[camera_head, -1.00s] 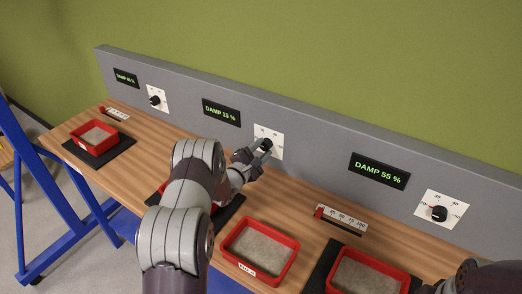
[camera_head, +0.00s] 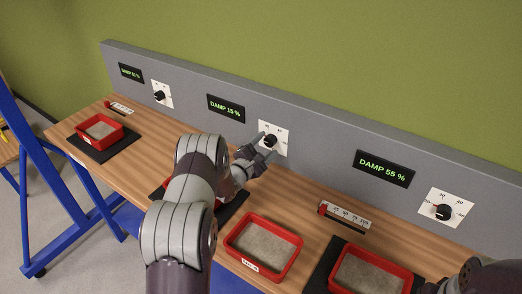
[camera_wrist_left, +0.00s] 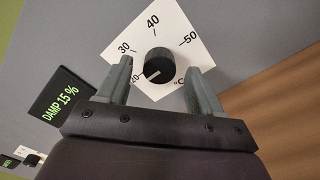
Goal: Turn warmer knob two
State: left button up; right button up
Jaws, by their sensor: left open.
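The middle warmer knob (camera_head: 270,141) is a black round knob on a white dial plate (camera_head: 280,136), on the grey back panel. In the left wrist view the knob (camera_wrist_left: 159,65) sits beyond and between the two fingertips, its pale mark pointing toward 20. The plate there reads 20, 30, 40 and 50 °C. My left gripper (camera_head: 263,148) is open in front of this dial, and in the wrist view its fingers (camera_wrist_left: 156,72) stand apart on both sides of the knob without visible contact. The display left of it (camera_head: 226,107) reads DAMP 15 %. My right gripper is not seen.
Other knobs stand at the left (camera_head: 159,96) and right (camera_head: 443,212). Red trays of sediment (camera_head: 263,248) lie on the wooden bench, some on dark mats. A slider scale (camera_head: 344,217) lies near the right display (camera_head: 384,168), which reads DAMP 55 %. My left forearm hides part of the bench.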

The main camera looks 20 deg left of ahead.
pick_arm(q)
jog(key=s, duration=0.4)
jog(key=s+a+b, duration=0.1)
jog(key=s, duration=0.7)
jog(key=shift+s+a+b, duration=0.2)
jog(key=shift+a+b, duration=0.1)
jog(key=shift+a, duration=0.1)
